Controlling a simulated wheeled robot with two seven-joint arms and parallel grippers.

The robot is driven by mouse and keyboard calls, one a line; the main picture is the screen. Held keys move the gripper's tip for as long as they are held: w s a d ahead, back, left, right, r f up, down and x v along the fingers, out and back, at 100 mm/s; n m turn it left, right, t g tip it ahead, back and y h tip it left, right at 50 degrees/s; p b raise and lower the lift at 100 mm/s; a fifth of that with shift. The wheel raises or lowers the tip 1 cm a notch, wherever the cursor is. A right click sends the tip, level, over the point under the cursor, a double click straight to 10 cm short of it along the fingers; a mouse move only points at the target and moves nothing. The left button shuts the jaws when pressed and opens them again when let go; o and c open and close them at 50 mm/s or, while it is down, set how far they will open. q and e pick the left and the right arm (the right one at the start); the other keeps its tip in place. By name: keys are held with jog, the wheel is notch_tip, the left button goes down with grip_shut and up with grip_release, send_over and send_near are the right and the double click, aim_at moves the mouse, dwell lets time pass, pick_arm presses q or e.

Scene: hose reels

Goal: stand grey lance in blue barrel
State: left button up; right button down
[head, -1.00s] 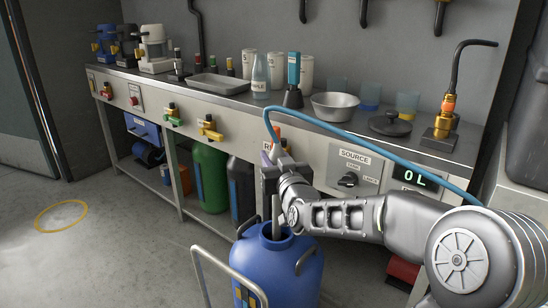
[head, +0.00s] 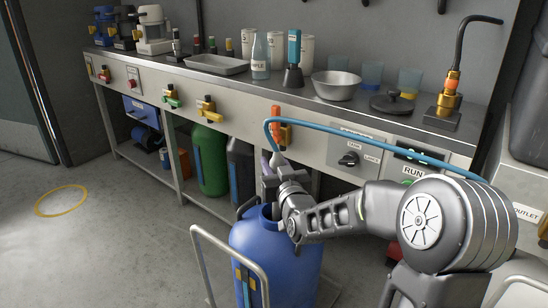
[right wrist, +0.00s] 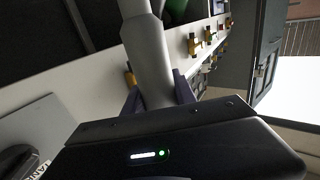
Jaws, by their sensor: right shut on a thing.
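The grey lance (right wrist: 148,65) is between the two fingers of my right gripper (right wrist: 157,98) in the right wrist view. In the head view, my right gripper (head: 273,168) is shut on it just above the mouth of the blue barrel (head: 262,250). The lance's lower part goes down into the barrel's mouth, and its lower end is hidden inside. The lance looks about upright. A blue hose (head: 370,146) arches from above the gripper to the right. My left gripper is not in view.
A metal handle rail (head: 228,250) stands in front of the barrel. Behind it is a long bench (head: 220,88) with bottles, cups, a tray and a bowl on top. A green container (head: 209,160) stands under the bench. Floor at left is clear, with a yellow ring (head: 62,200).

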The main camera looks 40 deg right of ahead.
jog(key=shift+f, duration=0.2)
jog(key=c, duration=0.9)
grip_release()
jog(key=shift+f, duration=0.1)
jog(key=p+v, duration=0.2)
jog(key=v, duration=0.5)
jog(key=shift+s+a, duration=0.1)
jog(key=shift+s, duration=0.3)
